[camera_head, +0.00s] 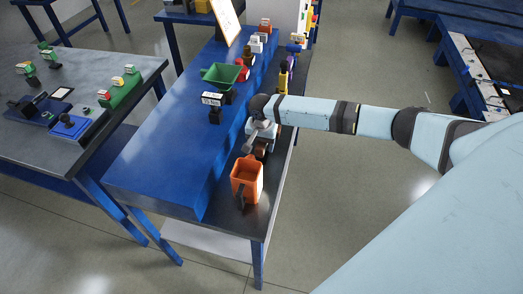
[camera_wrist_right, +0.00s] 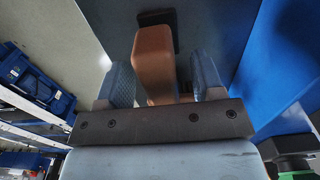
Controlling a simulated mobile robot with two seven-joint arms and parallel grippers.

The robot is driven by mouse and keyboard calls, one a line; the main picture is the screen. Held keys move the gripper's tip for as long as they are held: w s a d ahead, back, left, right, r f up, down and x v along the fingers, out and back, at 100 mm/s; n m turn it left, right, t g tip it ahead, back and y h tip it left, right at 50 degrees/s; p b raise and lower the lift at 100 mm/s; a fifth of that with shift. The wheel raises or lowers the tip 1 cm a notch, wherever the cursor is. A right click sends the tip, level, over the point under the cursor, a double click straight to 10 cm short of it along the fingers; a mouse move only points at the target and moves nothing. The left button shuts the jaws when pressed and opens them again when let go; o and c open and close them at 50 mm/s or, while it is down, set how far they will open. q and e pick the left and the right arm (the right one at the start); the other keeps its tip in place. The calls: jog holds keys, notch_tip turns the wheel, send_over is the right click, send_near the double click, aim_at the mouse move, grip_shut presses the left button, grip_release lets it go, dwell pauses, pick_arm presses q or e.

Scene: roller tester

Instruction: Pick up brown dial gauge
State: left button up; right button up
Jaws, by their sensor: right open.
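The brown dial gauge (camera_head: 262,148) stands on the dark strip of the bench, partly hidden under my right gripper (camera_head: 257,140). In the right wrist view the brown gauge (camera_wrist_right: 154,62) lies between the two blue-grey fingers of my right gripper (camera_wrist_right: 165,84). A finger is on each side of it, and the jaws are open. A gap shows on the left side of the gauge; contact on the right side I cannot tell. My left gripper is not in view.
An orange bin (camera_head: 247,179) stands just in front of the gauge. A raised blue block (camera_head: 160,150) runs along the left. A small labelled stand (camera_head: 213,104) and a green bin (camera_head: 222,75) sit on it. Several coloured gauges line the strip behind.

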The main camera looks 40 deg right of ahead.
grip_shut()
